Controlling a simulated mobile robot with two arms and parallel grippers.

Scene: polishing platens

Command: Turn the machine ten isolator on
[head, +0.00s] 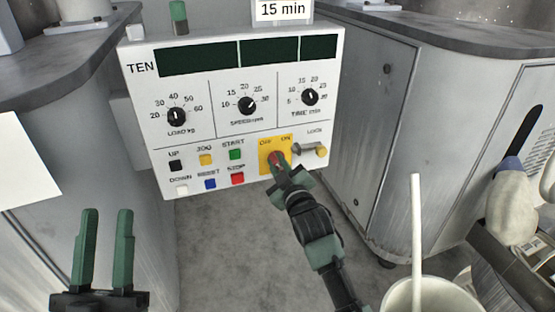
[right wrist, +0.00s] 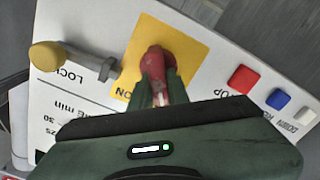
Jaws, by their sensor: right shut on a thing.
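The machine labelled TEN has a white control panel (head: 185,90). Its isolator is a red handle (right wrist: 153,65) on a yellow plate (head: 264,143) marked OFF and ON, at the panel's lower right. My right gripper (head: 278,167) is at the plate, shut on the red handle, which shows between its fingers in the right wrist view. The fingers hide much of the handle in the head view, so I cannot tell its exact setting. My left gripper (head: 102,240) is open and empty at the lower left, away from the panel.
A grey lock lever (head: 305,149) with a yellow knob (head: 321,151) sits close beside the plate. A red STOP button (head: 237,178) and several other buttons and dials are to the left. A white bucket (head: 428,295) stands at lower right.

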